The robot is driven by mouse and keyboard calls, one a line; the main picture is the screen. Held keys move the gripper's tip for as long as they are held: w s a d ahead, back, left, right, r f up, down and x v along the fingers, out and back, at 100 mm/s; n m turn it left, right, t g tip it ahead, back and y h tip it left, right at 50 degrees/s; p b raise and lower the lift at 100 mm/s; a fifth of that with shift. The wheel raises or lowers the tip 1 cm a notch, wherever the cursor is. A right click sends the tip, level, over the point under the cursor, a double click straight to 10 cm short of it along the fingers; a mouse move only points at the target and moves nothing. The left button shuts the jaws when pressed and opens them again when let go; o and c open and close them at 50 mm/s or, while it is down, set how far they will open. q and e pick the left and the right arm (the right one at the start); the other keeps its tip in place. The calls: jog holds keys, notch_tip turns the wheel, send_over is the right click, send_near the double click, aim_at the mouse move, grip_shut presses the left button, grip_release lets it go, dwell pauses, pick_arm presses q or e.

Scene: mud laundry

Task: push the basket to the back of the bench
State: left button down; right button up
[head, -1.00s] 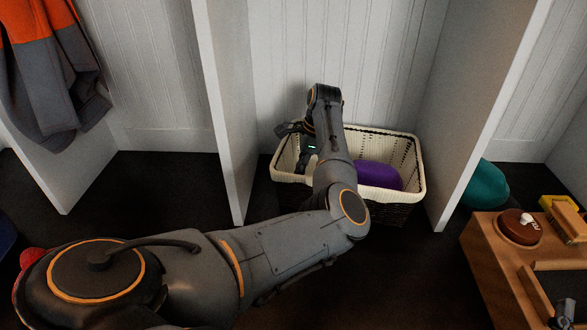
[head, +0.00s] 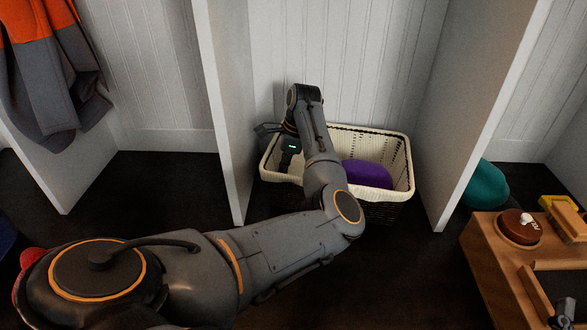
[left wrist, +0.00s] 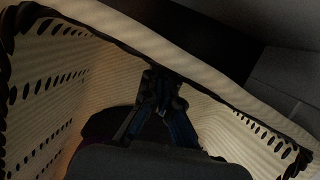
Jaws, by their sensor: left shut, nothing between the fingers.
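The basket (head: 398,150), cream inside with a dark woven outside, stands in the middle cubby between two white dividers. Its left end is close to the left divider. A purple item (head: 367,173) lies inside it. My left gripper (head: 284,158) is down inside the basket at its left end, partly hidden behind my wrist. In the left wrist view the left gripper (left wrist: 160,88) is shut and empty, its tips at the basket's inner wall (left wrist: 85,62); I cannot tell if they press on it.
White dividers (head: 226,120) and (head: 490,110) flank the basket. A teal item (head: 485,186) sits beyond the right one. A wooden box (head: 482,240) with a round brown item (head: 519,227) is at right. An orange and grey coat (head: 55,80) hangs at left.

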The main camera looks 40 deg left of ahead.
pick_arm(q)
jog(key=v, duration=1.2)
jog(key=shift+f, duration=0.1)
